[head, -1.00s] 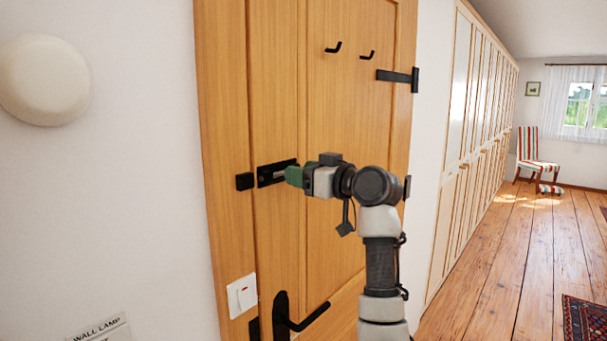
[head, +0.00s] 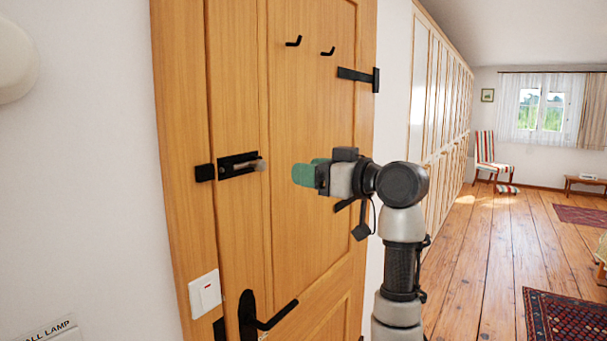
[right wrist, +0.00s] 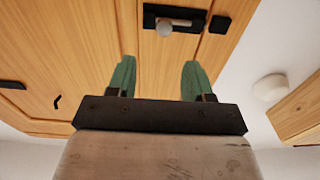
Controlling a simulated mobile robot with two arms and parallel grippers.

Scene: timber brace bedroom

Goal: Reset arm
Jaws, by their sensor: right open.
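My right gripper (head: 305,174) is in front of the wooden door, to the right of the black slide bolt (head: 240,166) and apart from it. Its green fingers stand apart with nothing between them in the right wrist view (right wrist: 158,78). The bolt with its pale round knob (right wrist: 167,30) shows beyond the fingertips there. The right arm rises from the lower middle of the head view and bends left at the wrist. My left gripper is in neither view.
The wooden door (head: 310,120) has a black handle (head: 275,318), coat hooks (head: 294,41) and a hinge strap (head: 357,76). A light switch (head: 205,294) sits left of the handle. Open wooden floor (head: 480,240) lies to the right, with a patterned rug (head: 570,318).

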